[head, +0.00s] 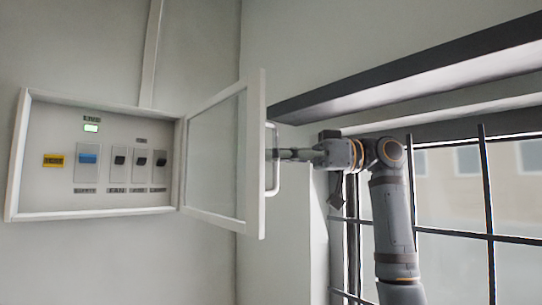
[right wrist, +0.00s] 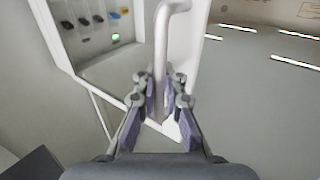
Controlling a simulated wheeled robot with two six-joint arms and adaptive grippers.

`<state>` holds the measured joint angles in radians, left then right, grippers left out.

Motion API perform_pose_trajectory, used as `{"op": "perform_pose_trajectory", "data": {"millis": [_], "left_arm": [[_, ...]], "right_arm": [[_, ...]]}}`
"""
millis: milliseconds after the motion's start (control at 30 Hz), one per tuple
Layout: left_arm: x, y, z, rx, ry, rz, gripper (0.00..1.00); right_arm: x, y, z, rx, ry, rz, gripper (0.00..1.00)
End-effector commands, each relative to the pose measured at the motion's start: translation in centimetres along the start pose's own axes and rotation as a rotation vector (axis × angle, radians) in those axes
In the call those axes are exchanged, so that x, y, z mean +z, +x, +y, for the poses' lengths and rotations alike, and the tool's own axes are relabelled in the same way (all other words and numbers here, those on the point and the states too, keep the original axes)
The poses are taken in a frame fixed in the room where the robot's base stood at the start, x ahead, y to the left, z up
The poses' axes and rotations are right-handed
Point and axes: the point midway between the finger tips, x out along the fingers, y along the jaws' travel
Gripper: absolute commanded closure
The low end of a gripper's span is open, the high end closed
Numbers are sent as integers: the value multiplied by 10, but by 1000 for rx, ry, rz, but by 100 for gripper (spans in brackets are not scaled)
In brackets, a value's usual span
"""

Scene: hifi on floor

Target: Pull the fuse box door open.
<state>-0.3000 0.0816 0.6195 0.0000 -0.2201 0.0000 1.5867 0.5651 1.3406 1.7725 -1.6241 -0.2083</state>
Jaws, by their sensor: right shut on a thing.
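The white fuse box (head: 100,150) is on the wall at the left of the head view. Its glazed, white-framed door (head: 255,200) is swung well open, hinged on the box's right side and standing out from it. A white bar handle (head: 276,180) is on the door's outer face. My right gripper (head: 284,154) is shut on this handle. In the right wrist view the fingers (right wrist: 161,95) close around the handle bar (right wrist: 161,45), with the door (right wrist: 186,45) behind it and the box inside (right wrist: 85,25) showing past its edge. My left gripper is out of view.
A window with dark bars (head: 490,200) is at the right, below a dark ledge (head: 420,80).

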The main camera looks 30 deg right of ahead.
Motion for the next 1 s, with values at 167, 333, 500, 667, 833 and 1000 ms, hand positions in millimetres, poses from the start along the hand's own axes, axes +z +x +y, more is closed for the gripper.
{"op": "perform_pose_trajectory", "data": {"millis": [167,333,500,667,833,1000], "left_arm": [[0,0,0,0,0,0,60],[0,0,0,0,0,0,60],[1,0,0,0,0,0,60],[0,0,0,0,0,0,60],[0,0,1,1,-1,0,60],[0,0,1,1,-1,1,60]], "right_arm": [[0,0,0,0,0,-1,71],[0,0,0,0,0,0,67],[0,-2,0,1,0,1,67],[0,-25,0,5,1,1,67],[-1,-68,0,6,2,3,67],[-1,-103,-1,3,1,3,67]]}}
